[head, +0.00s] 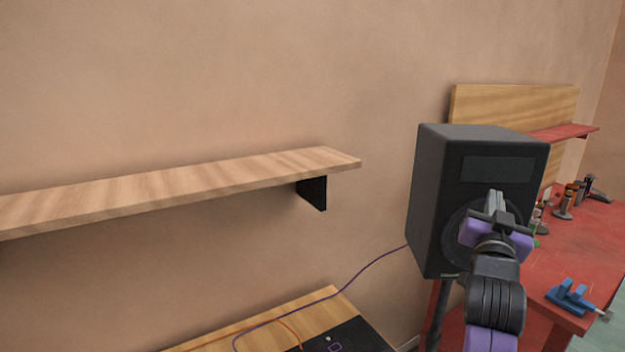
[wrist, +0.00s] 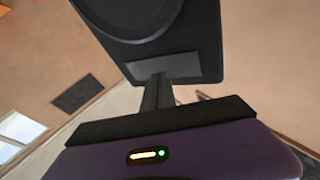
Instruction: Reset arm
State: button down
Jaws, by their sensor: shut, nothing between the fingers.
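My gripper (head: 494,198) is raised in front of the black speaker (head: 438,195) in the head view, with its purple body below the grey fingers. The fingers are together and hold nothing. In the wrist view the closed fingers (wrist: 158,90) stand up from a dark bar over the purple housing, with the speaker (wrist: 207,40) behind them, upside down in that picture. Whether the fingers touch the speaker cannot be told.
A wooden shelf (head: 180,183) juts from the wall at left. Below it is a wooden table (head: 325,305) with a dark device (head: 352,338) and cables. At right, a red bench (head: 575,245) holds a blue vise (head: 570,297) and several small items.

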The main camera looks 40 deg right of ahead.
jog(key=w+a+f+n+t+y, duration=0.2)
jog(key=w+a+n+t+y, duration=0.2)
jog(key=a+n+t, duration=0.4)
jog(key=w+a+f+n+t+y, duration=0.3)
jog(key=w+a+n+t+y, duration=0.15)
jog(key=a, duration=0.55)
jog(key=s+a+f+n+t+y+b, duration=0.1)
jog(key=a+f+n+y, duration=0.3)
jog(key=a, duration=0.3)
jog(key=s+a+f+n+t+y+b, duration=0.1)
jog(key=s+a+f+n+y, duration=0.15)
jog(key=a+f, duration=0.4)
jog(key=s+a+f+m+g+y+b, duration=0.1)
jog(key=s+a+f+g+y, duration=0.4)
jog(key=s+a+f, duration=0.9)
jog(key=s+a+m+g, duration=0.1)
jog(key=s, duration=0.3)
jog(key=shift+s+a+f+m, duration=0.2)
jog(key=shift+a+m, duration=0.1)
jog(key=shift+a, duration=0.1)
